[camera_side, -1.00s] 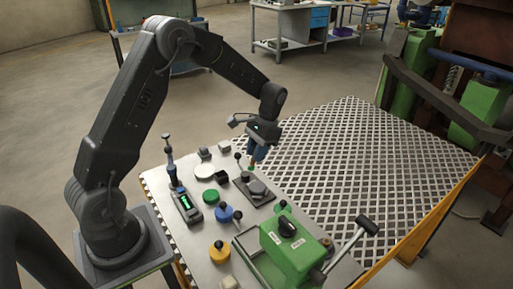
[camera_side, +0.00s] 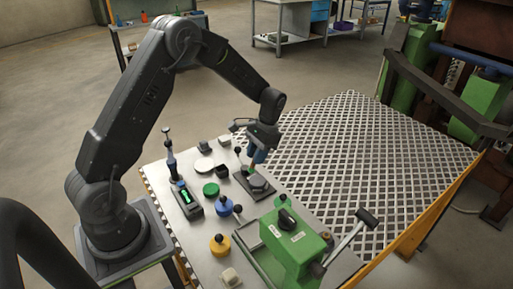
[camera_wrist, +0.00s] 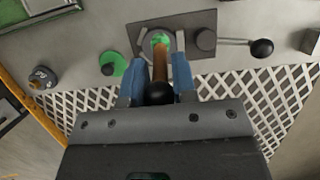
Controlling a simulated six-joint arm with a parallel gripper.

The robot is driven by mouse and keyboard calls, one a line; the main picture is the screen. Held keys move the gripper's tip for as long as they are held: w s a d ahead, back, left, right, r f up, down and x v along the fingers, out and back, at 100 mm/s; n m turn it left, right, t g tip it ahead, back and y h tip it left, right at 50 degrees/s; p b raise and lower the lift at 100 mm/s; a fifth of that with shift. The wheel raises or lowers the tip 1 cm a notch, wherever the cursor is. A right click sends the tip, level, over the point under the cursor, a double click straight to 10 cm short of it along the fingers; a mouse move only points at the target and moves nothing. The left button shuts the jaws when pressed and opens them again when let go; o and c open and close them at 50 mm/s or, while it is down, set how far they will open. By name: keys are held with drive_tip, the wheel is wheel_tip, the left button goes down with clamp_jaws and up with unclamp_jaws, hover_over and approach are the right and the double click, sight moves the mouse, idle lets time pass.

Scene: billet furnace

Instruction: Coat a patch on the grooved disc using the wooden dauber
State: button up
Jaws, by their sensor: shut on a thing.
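My gripper (camera_side: 257,156) is shut on the wooden dauber, above the grooved disc. In the wrist view its two blue fingers (camera_wrist: 158,82) stand on either side of the dauber (camera_wrist: 161,60), which has a brown wooden handle and a black ball end facing the camera. The dauber's far end meets a green spot on the grey grooved disc (camera_wrist: 177,42); whether it touches is hard to tell. The disc (camera_side: 261,186) sits on a dark plate (camera_side: 242,185). The gripper hides part of the dauber, and the dauber hides part of the disc.
A black ball lever (camera_wrist: 262,48) extends beside the plate. A green press (camera_side: 290,245) with a long handle stands at the front. The lattice table (camera_side: 350,160) is clear.

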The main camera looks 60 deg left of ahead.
sight(256, 147)
drive_tip(key=shift+f, duration=0.85)
drive_tip(key=shift+w+d+f, duration=0.1)
drive_tip(key=shift+w+f, duration=0.1)
drive_tip(key=shift+f, duration=0.3)
drive_tip(key=shift+w+d+f, duration=0.1)
drive_tip(key=shift+w+f, duration=0.05)
drive_tip(key=shift+f, duration=0.35)
drive_tip(key=shift+w+d, duration=0.3)
drive_tip(key=shift+w, duration=0.4)
drive_tip(key=shift+w+d, duration=0.3)
drive_tip(key=shift+w, duration=0.4)
drive_tip(key=shift+s+a+r, duration=0.1)
drive_tip(key=shift+s+a, duration=0.15)
drive_tip(key=shift+s, duration=0.35)
drive_tip(key=shift+s+a+f, duration=0.1)
drive_tip(key=shift+s+a, duration=0.2)
drive_tip(key=shift+s, duration=0.3)
drive_tip(key=shift+s+a+r, duration=0.1)
drive_tip(key=shift+s+a, duration=0.15)
drive_tip(key=shift+s, duration=0.35)
drive_tip(key=shift+r, duration=3.9)
drive_tip(key=shift+f, duration=0.45)
